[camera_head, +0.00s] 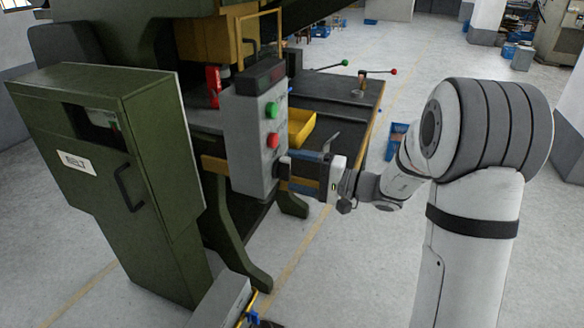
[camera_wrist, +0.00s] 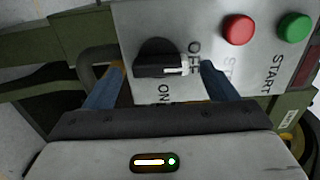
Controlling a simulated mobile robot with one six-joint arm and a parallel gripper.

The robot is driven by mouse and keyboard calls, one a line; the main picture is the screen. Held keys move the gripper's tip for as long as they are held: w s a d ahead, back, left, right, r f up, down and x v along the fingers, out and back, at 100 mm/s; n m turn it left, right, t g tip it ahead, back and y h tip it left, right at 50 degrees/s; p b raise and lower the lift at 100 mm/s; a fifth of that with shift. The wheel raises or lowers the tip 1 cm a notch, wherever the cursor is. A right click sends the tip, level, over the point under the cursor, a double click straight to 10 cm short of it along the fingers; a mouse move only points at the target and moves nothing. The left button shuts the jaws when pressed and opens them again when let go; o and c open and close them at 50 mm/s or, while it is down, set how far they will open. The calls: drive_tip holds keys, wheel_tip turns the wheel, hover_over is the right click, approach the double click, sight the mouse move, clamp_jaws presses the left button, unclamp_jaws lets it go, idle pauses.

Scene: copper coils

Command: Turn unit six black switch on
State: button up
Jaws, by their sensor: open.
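The black rotary switch (camera_wrist: 158,62) is on the grey control box (camera_head: 245,135), between printed OFF and ON labels. Its white mark points to the right in the wrist view, towards OFF. My gripper (camera_head: 284,168) is at the lower part of the box's face. In the wrist view my gripper's two blue fingers (camera_wrist: 163,68) are open, one on each side of the switch, with a visible gap to each side. I cannot tell whether the fingertips touch the panel. In the head view the switch is mostly hidden by my gripper.
A red button (camera_head: 273,140) and a green button (camera_head: 272,109) sit above the switch. A green cabinet (camera_head: 165,150) with a handle stands at the left. A workbench (camera_head: 350,98) with levers and a yellow tray (camera_head: 302,128) lies behind. Open floor is at the right.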

drive_tip(key=shift+x, duration=0.9)
drive_tip(key=shift+c, duration=0.5)
drive_tip(key=c, duration=0.9)
